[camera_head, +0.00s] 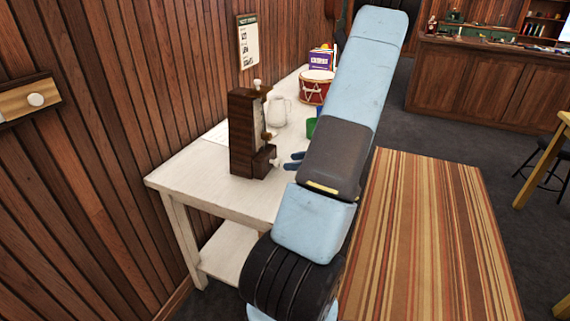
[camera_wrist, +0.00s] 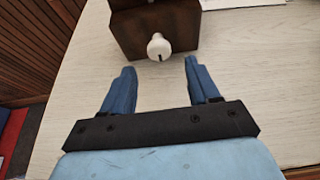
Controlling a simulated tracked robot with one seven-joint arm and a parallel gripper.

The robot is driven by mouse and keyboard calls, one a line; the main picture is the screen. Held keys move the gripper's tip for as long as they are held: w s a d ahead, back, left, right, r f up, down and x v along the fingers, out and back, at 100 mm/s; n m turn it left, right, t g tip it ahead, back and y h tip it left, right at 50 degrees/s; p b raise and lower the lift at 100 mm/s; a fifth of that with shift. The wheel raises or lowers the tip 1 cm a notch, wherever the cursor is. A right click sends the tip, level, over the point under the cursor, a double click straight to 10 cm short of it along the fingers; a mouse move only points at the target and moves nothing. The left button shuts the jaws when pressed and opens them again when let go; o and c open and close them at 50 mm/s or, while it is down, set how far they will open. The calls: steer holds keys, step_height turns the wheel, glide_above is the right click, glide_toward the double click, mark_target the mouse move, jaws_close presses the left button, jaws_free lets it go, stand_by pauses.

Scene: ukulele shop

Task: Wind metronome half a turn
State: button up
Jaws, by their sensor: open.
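The metronome (camera_head: 243,135) is a tall dark brown wooden box standing upright on the white table (camera_head: 185,176). A white knob (camera_head: 275,163) sticks out low on its side. In the wrist view the metronome's lower body (camera_wrist: 178,27) is at the top, with the round white knob (camera_wrist: 158,47) facing me. My gripper (camera_wrist: 159,64) is open, its two blue fingers apart. The knob lies ahead of the fingertips, roughly midway between them, and nothing is held. In the head view my arm hides most of my gripper; only blue fingertips (camera_head: 294,160) show beside the knob.
Behind the metronome on the table are a white jug (camera_head: 279,111), a red drum (camera_head: 316,87) and a purple box (camera_head: 321,60). A paper sheet (camera_head: 217,134) lies at the wall side. A wooden wall (camera_head: 120,90) runs along the left. A striped rug (camera_head: 425,240) covers the floor at right.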

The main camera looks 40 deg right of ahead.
steer(key=v, duration=0.8)
steer(key=shift+s, duration=0.1)
stand_by(0.3)
steer(key=w+a+r+n+g+y, duration=0.1)
steer(key=w+a+r+n+g, duration=0.15)
steer(key=a+r+n, duration=0.4)
steer(key=w+a+r+n+g, duration=0.2)
steer(key=a+r+n+g, duration=0.15)
steer(key=a, duration=0.65)
steer(key=w+a+r+n+g+y, duration=0.1)
steer(key=w+a+r+n+g, duration=0.1)
steer(key=a+r+n, duration=0.45)
steer(key=s+a+r+n+h, duration=0.3)
steer(key=s+a+r+n, duration=0.2)
steer(key=a, duration=0.4)
steer(key=s+a+r+n+t+h, duration=0.1)
steer(key=s+a+r+n+h, duration=0.3)
steer(key=s+a+n, duration=0.3)
steer(key=shift+a+r+n, duration=0.9)
steer(key=shift+a+n, duration=0.05)
steer(key=shift+n, duration=0.6)
steer(key=shift+s, duration=0.15)
